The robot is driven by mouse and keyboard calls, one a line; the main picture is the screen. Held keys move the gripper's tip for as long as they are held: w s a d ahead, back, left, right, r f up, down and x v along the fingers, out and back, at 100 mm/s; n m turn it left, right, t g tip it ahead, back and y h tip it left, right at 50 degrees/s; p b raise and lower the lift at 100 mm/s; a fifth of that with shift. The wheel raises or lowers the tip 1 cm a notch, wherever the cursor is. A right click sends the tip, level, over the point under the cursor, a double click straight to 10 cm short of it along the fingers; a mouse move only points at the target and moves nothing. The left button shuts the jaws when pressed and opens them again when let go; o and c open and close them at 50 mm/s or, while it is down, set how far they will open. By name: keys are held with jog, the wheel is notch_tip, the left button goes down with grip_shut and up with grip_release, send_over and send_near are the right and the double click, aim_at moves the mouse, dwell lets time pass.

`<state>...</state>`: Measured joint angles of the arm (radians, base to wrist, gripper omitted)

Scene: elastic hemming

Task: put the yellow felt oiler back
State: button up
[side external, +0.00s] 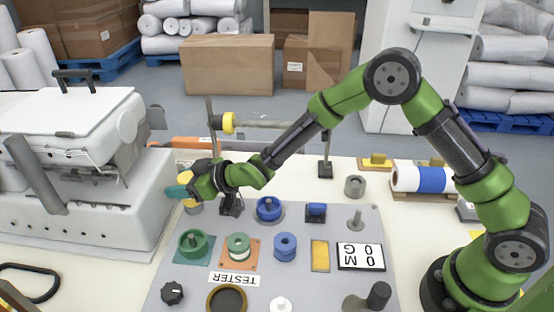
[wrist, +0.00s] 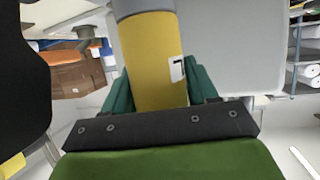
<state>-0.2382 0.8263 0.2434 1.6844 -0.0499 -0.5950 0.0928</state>
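The yellow felt oiler (wrist: 152,62) is a yellow cylinder with a grey band at one end and a small white label. My gripper (wrist: 160,85) has its teal fingers against both sides of the cylinder, shut on it. In the side view my gripper (side external: 178,191) is at the left of the panel, beside the white machine. Yellow of the oiler (side external: 187,175) shows above the fingers, with a grey part below. The fingers hide its middle, and I cannot tell whether its lower end touches anything.
The grey panel (side external: 220,290) holds a blue spool (side external: 285,246), a green cup (side external: 194,246), a yellow block (side external: 320,256) and other fittings. The white machine (side external: 110,205) stands close on the left. A grey cup (side external: 355,186) and a white-blue roll (side external: 420,179) stand behind the panel.

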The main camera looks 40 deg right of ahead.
jog(key=o, duration=0.3)
jog(key=shift+o, duration=0.2)
jog(key=v, duration=1.7)
jog(key=s+d+r+m+h, duration=0.3)
jog(key=d+r, duration=0.1)
jog(key=d, duration=0.2)
jog(key=s+d+r+m+h, duration=0.2)
jog(key=d+r+h, duration=0.1)
jog(key=d, duration=0.4)
jog(key=s+d+r+m+g, duration=0.1)
jog(key=s+r+m+g, duration=0.1)
jog(key=s, duration=0.5)
jog(key=s+d+r+m+g, duration=0.1)
jog(key=s+d+m+g, duration=0.1)
jog(key=s, duration=0.6)
jog(key=shift+d+r+m, duration=0.3)
jog(key=shift+r+m, duration=0.05)
jog(key=shift+m, duration=0.55)
